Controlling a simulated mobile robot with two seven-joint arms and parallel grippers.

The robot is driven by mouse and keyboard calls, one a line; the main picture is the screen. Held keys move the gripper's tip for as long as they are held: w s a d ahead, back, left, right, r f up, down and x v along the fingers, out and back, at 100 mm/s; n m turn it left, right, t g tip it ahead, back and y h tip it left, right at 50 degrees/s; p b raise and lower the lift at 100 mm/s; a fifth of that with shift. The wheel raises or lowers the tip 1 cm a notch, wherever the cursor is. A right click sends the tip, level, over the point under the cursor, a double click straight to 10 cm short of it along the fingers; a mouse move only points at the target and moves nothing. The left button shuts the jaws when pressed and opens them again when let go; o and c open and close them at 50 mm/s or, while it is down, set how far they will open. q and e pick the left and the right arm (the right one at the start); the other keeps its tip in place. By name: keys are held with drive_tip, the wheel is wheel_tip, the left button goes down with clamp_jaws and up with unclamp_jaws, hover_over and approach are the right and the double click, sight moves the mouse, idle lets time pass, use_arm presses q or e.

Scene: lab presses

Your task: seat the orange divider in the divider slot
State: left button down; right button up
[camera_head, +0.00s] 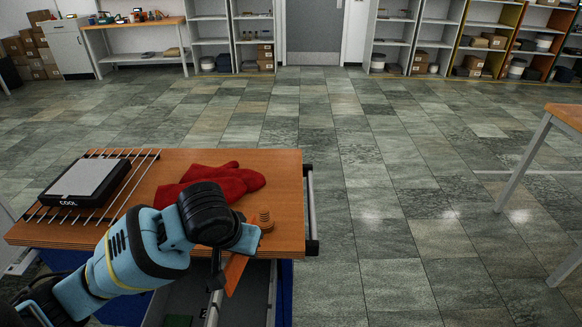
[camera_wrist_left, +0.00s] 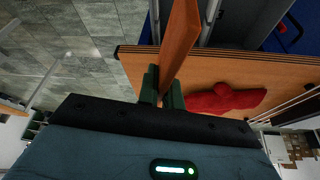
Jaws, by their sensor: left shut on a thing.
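My left gripper (camera_head: 222,268) is shut on the orange divider (camera_head: 236,272), a thin flat panel. It holds the divider on edge, just off the workbench's front edge and above an open drawer (camera_head: 258,290). In the left wrist view the green fingers of the gripper (camera_wrist_left: 163,88) pinch the divider (camera_wrist_left: 181,40) on both sides, and the panel reaches out towards the drawer (camera_wrist_left: 236,22). The divider slot cannot be made out in either view. The arm hides part of the drawer. My right gripper is in neither view.
The wooden workbench top (camera_head: 285,180) carries a red mitt (camera_head: 235,180), a wire rack (camera_head: 150,160) with a black box marked COOL (camera_head: 85,183), and a small wooden knob-like piece (camera_head: 265,220). Another table (camera_head: 565,115) stands right. The floor between is clear.

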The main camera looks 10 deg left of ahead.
use_arm(q)
drive_tip(key=s+f, duration=0.9)
drive_tip(key=f, duration=0.2)
drive_tip(key=shift+s+a+f, duration=0.3)
drive_tip(key=shift+s+a, duration=0.05)
drive_tip(key=shift+w+d, duration=0.1)
